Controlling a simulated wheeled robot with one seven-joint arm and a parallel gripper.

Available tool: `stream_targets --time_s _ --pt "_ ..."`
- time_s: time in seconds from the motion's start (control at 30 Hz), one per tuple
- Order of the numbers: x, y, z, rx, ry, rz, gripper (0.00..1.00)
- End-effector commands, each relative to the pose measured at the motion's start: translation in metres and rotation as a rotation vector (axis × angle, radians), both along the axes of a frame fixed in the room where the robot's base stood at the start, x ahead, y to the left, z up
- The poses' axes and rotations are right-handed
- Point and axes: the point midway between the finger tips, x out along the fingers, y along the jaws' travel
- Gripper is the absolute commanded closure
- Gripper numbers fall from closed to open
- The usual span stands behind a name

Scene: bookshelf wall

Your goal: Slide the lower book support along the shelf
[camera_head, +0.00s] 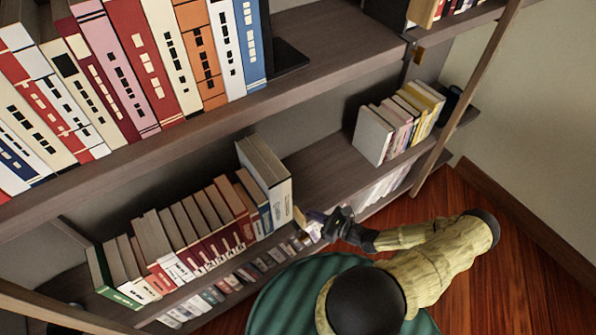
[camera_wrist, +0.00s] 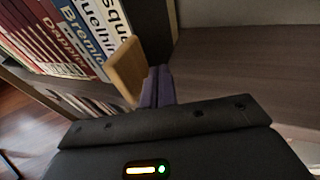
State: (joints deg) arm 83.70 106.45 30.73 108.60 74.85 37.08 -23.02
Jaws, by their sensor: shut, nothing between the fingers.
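The lower book support shows as a tan wooden piece (camera_wrist: 127,68) in the wrist view, upright at the right end of a row of books. In the head view a small part of this support (camera_head: 299,217) shows beside the tall white books. My gripper (camera_head: 314,220) is at the front of the lower shelf, just right of the support. In the wrist view the purple fingers of my gripper (camera_wrist: 157,87) are shut together with nothing between them. They are close against the support's right side; I cannot tell whether they touch.
The lower book row (camera_head: 190,230) stands left of the support. Bare lower shelf (camera_head: 325,172) lies to the right, up to another book group (camera_head: 400,122). The upper shelf (camera_head: 330,50) with large books overhangs. A wooden post (camera_head: 465,95) stands at right.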

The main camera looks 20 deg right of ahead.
Motion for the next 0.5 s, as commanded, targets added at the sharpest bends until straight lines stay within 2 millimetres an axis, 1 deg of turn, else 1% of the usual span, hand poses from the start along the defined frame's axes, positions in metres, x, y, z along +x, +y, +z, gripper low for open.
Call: stream_targets --time_s 0.23,0.5 --pt "0.004 -0.016 -0.001 -0.003 -0.002 0.0 1.0" --pt "0.005 -0.019 0.0 -0.001 -0.001 -0.002 1.0"
